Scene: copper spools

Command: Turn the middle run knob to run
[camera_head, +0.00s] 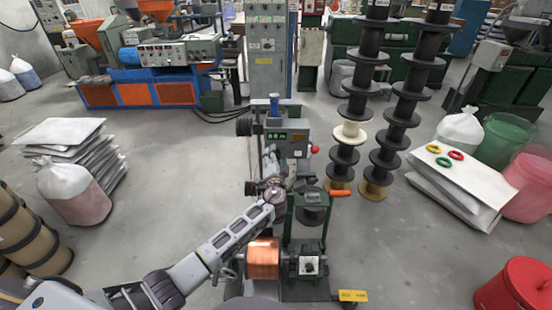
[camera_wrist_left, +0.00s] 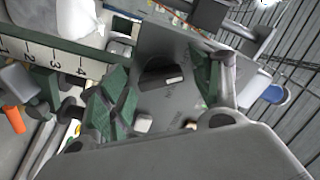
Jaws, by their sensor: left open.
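The black knob (camera_wrist_left: 155,72) shows on a grey panel (camera_wrist_left: 185,45) in the left wrist view. It has a pale pointer mark facing right in that picture. My left gripper (camera_wrist_left: 164,86) is open, with one green-padded finger on each side of the knob. I cannot tell whether either finger touches it. In the head view, my left gripper (camera_head: 268,188) is at the front of the winding machine (camera_head: 296,148), below its lit green display (camera_head: 277,135). The arm and gripper hide this knob there. My right gripper is not in view.
A copper spool (camera_head: 263,258) and a box with another knob (camera_head: 308,265) sit low in front. An orange-handled lever (camera_head: 340,193) is right of my gripper. Tall stacks of black spools (camera_head: 362,75) stand behind right. Open floor lies left of the machine.

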